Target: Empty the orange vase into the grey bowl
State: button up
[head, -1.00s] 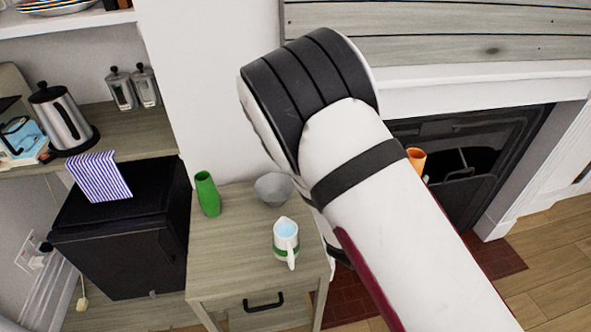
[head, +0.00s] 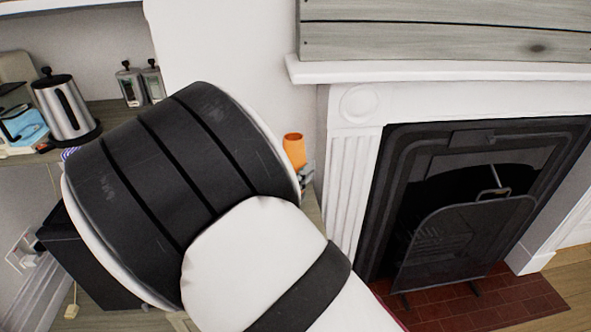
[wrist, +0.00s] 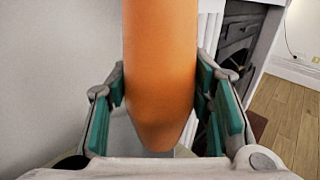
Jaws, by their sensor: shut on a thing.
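The orange vase (head: 293,150) shows just past my arm in the head view, its open top facing up. In the wrist view the vase (wrist: 161,70) fills the middle, between the green pads of my gripper (wrist: 163,95), which is shut on it. A small part of my gripper (head: 306,178) shows below the vase in the head view. The vase looks about upright. The grey bowl is hidden behind my arm in the head view. A pale grey patch behind the vase in the wrist view is too covered to identify. The vase's contents cannot be seen.
My arm covers most of the small wooden table, the green vase and the jug. A white fireplace (head: 345,170) with a dark fire screen (head: 465,245) stands to the right. A kettle (head: 66,108) and two canisters (head: 138,84) stand on the left shelf.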

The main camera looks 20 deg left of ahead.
jog(key=shift+s+d+r+n, duration=0.1)
jog(key=shift+d+r+n, duration=0.1)
jog(key=shift+n, duration=0.1)
jog(key=shift+s+d+n+p, duration=0.2)
jog(key=shift+d+n+p, duration=0.85)
jog(key=shift+n+p, duration=0.5)
jog(key=d+n+p, duration=0.1)
jog(key=n, duration=0.2)
jog(key=d+n+p, duration=0.1)
jog(key=n, duration=0.2)
jog(key=s+d+n+p, duration=0.1)
jog(key=n+p, duration=0.1)
jog(key=n, duration=0.1)
jog(key=shift+d+r, duration=0.35)
jog(key=shift+f+n+p, duration=0.1)
jog(key=shift+n+p, duration=0.55)
jog(key=shift+f+n+p, duration=0.1)
jog(key=shift+n+p, duration=0.65)
jog(key=shift+n, duration=0.15)
jog(key=shift+f+n, duration=0.1)
jog(key=shift+n, duration=0.2)
jog(key=shift+n+p, duration=0.3)
jog(key=shift+p, duration=0.05)
